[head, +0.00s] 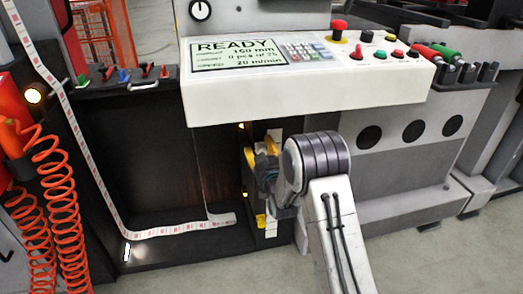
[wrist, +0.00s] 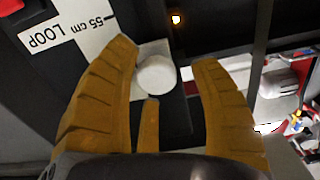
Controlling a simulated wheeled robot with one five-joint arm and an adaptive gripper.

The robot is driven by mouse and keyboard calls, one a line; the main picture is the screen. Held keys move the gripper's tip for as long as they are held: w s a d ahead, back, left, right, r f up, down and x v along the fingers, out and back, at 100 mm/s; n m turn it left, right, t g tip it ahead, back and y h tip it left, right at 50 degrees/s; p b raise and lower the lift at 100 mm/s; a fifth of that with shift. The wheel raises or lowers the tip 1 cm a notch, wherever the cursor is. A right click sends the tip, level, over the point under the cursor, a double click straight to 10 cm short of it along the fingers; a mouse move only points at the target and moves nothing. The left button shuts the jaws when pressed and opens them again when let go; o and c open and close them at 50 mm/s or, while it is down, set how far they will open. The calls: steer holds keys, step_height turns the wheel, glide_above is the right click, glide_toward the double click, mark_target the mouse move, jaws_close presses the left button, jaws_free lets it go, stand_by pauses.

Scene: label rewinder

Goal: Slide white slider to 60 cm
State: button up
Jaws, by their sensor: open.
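The fingers are open with a gap on the right of the knob. I cannot tell whether the left finger touches it. A white scale plate (wrist: 70,33) at upper left reads "55 cm LOOP". In the head view my gripper (head: 262,158) is at the dark recess below the console, and the knob is hidden there.
The white console (head: 300,85) with a READY display overhangs the recess. A printed label web (head: 160,231) runs down and along the recess floor to the left. Orange coiled hoses (head: 60,215) hang at far left. Grey panels with round black openings (head: 413,131) stand to the right.

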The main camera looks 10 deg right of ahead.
steer(key=shift+f, duration=0.1)
steer(key=s, duration=1.2)
stand_by(0.5)
